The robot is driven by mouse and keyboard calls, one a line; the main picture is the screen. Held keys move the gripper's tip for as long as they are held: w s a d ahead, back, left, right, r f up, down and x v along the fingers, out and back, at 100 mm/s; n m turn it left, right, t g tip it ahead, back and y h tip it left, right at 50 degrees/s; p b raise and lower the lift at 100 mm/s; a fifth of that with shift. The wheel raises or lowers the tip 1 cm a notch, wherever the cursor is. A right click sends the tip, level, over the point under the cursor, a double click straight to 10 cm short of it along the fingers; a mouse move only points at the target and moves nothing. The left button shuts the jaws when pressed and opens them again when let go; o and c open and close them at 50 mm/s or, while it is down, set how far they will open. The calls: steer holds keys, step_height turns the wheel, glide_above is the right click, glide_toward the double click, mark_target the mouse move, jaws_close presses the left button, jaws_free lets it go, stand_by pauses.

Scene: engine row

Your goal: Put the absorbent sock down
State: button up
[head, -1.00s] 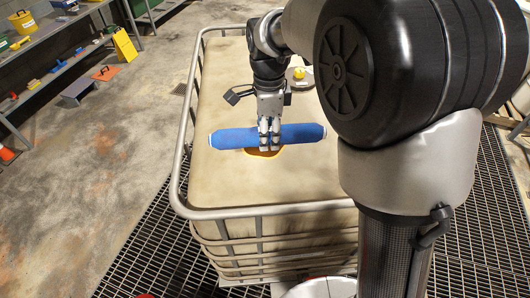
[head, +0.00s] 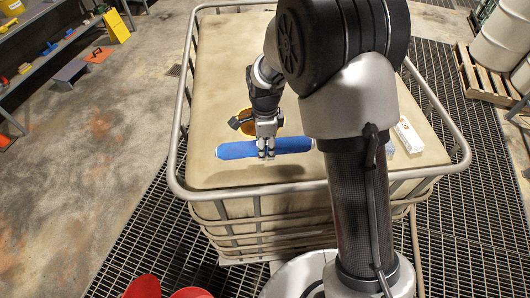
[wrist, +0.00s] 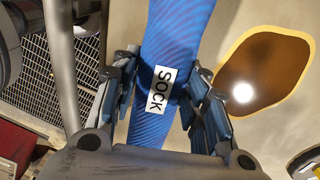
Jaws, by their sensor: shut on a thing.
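The absorbent sock (head: 236,150) is a long blue roll with pale ends. It lies crosswise in my gripper (head: 266,152), near the front edge of the caged tote's beige top (head: 210,80). A shadow on the top just in front of it suggests a small gap beneath. In the wrist view the sock (wrist: 185,30) carries a white "SOCK" label, and the fingers of my gripper (wrist: 160,88) are closed on either side of it.
A metal rail (head: 183,110) surrounds the tote top. A white box (head: 409,136) is on the right part. Grating (head: 150,225) surrounds the tote. Pale drums (head: 500,35) stand on a pallet at right. The left of the top is clear.

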step_height(320, 180, down, 3)
steer(key=shift+s+f, duration=0.1)
steer(key=shift+f, duration=0.55)
steer(key=o, duration=1.1)
steer(key=shift+o, duration=0.2)
steer(key=shift+f, duration=0.1)
